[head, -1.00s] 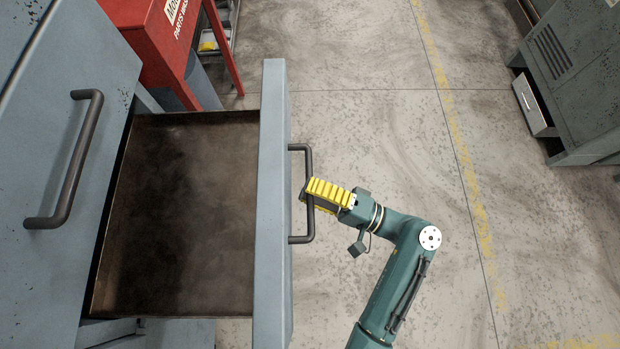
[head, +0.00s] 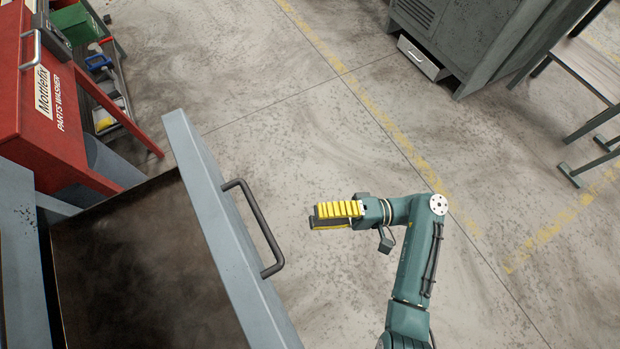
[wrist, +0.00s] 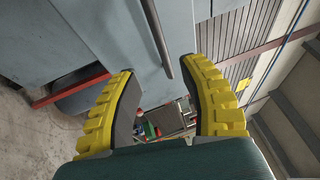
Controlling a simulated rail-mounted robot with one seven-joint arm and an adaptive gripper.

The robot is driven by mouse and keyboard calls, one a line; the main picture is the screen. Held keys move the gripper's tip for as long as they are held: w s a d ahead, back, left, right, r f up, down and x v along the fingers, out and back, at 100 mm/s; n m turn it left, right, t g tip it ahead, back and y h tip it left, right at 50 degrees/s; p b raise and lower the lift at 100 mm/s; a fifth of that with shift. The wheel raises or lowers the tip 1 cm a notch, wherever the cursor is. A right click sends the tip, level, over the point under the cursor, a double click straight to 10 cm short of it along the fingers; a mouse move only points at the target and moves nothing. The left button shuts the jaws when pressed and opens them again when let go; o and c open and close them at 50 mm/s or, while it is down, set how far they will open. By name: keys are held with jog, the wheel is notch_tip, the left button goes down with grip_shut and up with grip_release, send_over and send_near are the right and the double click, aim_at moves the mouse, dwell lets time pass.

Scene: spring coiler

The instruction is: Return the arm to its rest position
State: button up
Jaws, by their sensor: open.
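My gripper (head: 316,218) has yellow ribbed fingers and is open and empty. In the head view it hangs over bare floor to the right of the pulled-out drawer (head: 215,205), apart from its dark handle (head: 256,226). In the wrist view the two fingers of my gripper (wrist: 168,95) stand wide apart with nothing between them. My green arm is bent at the elbow, below and to the right of the gripper. The drawer is open and its visible inside looks empty; part of it is outside the head view.
A red parts washer (head: 50,120) stands at the upper left, with a cart of coloured items (head: 105,75) beside it. A grey cabinet (head: 460,35) with a small low drawer (head: 417,58) stands at the top right. The concrete floor around the arm is clear.

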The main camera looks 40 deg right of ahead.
dwell(0.4)
jog(key=w+a+r+n+h+p, duration=0.35)
jog(key=w+r+h+p, duration=0.45)
jog(key=w+r, duration=0.5)
jog(key=w+r+n+t+h+p, duration=0.25)
jog(key=w+r+h, duration=0.2)
jog(key=r, duration=0.65)
jog(key=s+a+r+t+h+p, duration=0.1)
jog(key=s+r+t+h+p, duration=0.15)
jog(key=r, duration=0.85)
jog(key=s+a+r+n+t+h+p, duration=0.15)
jog(key=s+r+t, duration=0.25)
jog(key=r, duration=0.7)
jog(key=s+a+r+m+t+h+p, duration=0.1)
jog(key=s+a+r+t+p, duration=0.15)
jog(key=r, duration=0.85)
notch_tip(320, 180, up, 34)
jog(key=d+p, duration=0.1)
jog(key=p, duration=3.3)
jog(key=shift+w+f, duration=0.2)
jog(key=shift+f, duration=0.05)
jog(key=shift+d, duration=0.1)
